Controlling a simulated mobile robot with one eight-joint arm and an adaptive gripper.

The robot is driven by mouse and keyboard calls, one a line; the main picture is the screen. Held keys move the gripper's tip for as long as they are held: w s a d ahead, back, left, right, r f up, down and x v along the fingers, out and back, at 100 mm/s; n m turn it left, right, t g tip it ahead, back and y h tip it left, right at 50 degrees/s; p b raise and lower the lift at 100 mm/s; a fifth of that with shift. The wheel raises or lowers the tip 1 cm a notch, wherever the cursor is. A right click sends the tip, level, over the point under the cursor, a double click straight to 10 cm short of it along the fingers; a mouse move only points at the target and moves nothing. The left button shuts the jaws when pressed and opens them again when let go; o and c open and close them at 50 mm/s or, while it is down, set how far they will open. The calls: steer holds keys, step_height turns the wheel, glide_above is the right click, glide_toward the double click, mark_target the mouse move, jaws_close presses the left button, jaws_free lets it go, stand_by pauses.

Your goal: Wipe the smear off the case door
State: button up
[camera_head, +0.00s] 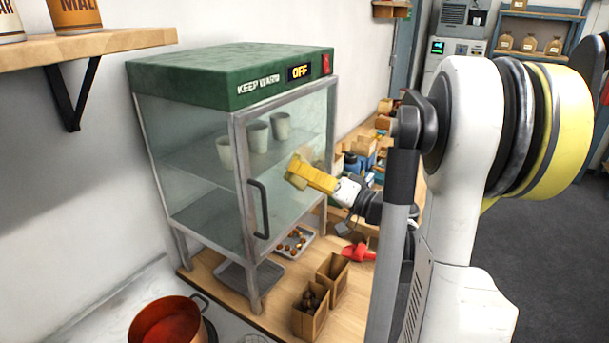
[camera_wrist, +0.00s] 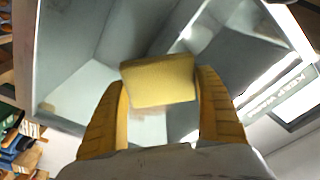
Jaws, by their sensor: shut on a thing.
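The warming case has a green top (camera_head: 235,72) and a glass door (camera_head: 287,218) with a dark vertical handle (camera_head: 258,208). My gripper (camera_head: 308,175) is in front of the upper middle of the door, right of the handle, shut on a yellow sponge (camera_head: 296,171). The wrist view shows the sponge (camera_wrist: 158,82) between both yellow fingers, with the case behind it. I cannot tell whether the sponge touches the glass. A faint brownish patch shows below the sponge in the wrist view; I cannot tell whether it is the smear.
Several pale cups (camera_head: 258,136) stand on the case's shelf. Below are a tray of chestnuts (camera_head: 294,242), paper bags (camera_head: 310,312), a red scoop (camera_head: 357,252) and a copper pot (camera_head: 168,322). A wooden wall shelf (camera_head: 95,45) is at upper left.

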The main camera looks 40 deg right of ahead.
mark_target(315, 143)
steer(key=shift+w+a, duration=0.2)
steer(key=shift+w, duration=0.45)
